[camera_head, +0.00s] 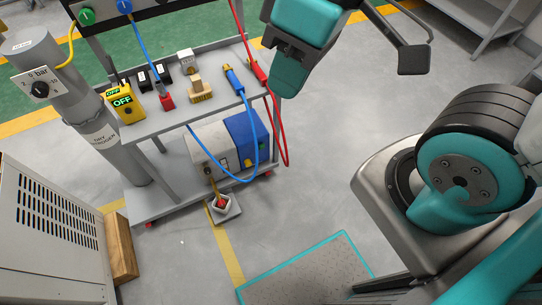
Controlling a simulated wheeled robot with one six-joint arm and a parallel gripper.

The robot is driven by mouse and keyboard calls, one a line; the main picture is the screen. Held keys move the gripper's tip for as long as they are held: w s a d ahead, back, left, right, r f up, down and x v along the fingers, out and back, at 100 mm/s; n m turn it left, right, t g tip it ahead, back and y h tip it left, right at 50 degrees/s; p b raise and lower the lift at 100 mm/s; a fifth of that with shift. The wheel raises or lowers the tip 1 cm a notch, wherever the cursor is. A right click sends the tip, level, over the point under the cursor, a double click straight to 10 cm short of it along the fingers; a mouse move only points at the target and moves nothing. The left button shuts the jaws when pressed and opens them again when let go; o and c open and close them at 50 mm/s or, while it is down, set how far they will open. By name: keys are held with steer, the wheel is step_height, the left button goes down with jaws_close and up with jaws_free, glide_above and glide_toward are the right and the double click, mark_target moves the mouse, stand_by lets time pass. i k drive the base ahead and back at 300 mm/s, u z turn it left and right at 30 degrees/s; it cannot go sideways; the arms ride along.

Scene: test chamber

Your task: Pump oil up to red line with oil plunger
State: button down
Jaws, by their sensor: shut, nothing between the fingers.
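My gripper (286,88) is at the upper middle, pointing down with its fingers shut and empty. In the picture it is just right of the cart's top shelf and the red connector (257,72), with no clear contact. I cannot pick out the oil plunger or the red line with certainty. A tan block with a yellow label (200,90) stands on the cart's shelf.
A grey cart (190,122) bears a yellow OFF box (123,101), a blue connector (233,80) and cables. A blue-and-white box (247,138) is on its lower shelf. A grey pipe (83,130) with a bar dial stands left. A vented cabinet (50,230) is lower left. Mid-floor is clear.

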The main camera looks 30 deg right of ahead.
mark_target(247, 161)
steer(key=z, duration=0.05)
steer(key=k, duration=0.7)
steer(key=u, duration=1.05)
